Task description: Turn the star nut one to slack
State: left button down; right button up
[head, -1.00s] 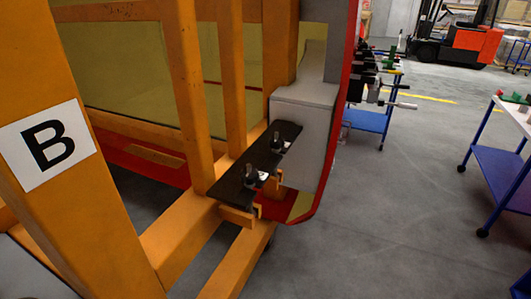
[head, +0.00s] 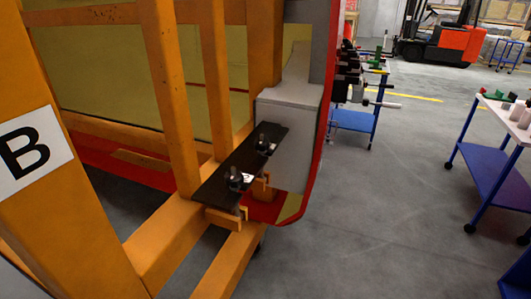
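Two dark star nuts sit on a black plate (head: 212,187) fixed to the orange frame. The nearer star nut (head: 234,177) is toward the plate's front end. The farther star nut (head: 264,146) is near the grey block. Each has a small light patch beside it. Which one is number one cannot be read. Neither of my grippers is in view.
The orange frame (head: 188,222) with a white "B" sign (head: 35,150) fills the left side. A grey block (head: 288,140) and red edge stand behind the plate. Blue carts (head: 495,172) stand right and at the back, with a forklift (head: 440,40) far off. Grey floor is open between.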

aim_at(261, 147)
jog(key=i+l, duration=0.15)
jog(key=l, duration=0.2)
jog(key=i+l, duration=0.2)
jog(key=l, duration=0.15)
jog(key=i+l+u, duration=0.1)
jog(key=l+u, duration=0.4)
jog(key=u, duration=0.15)
jog(key=i+l, duration=0.05)
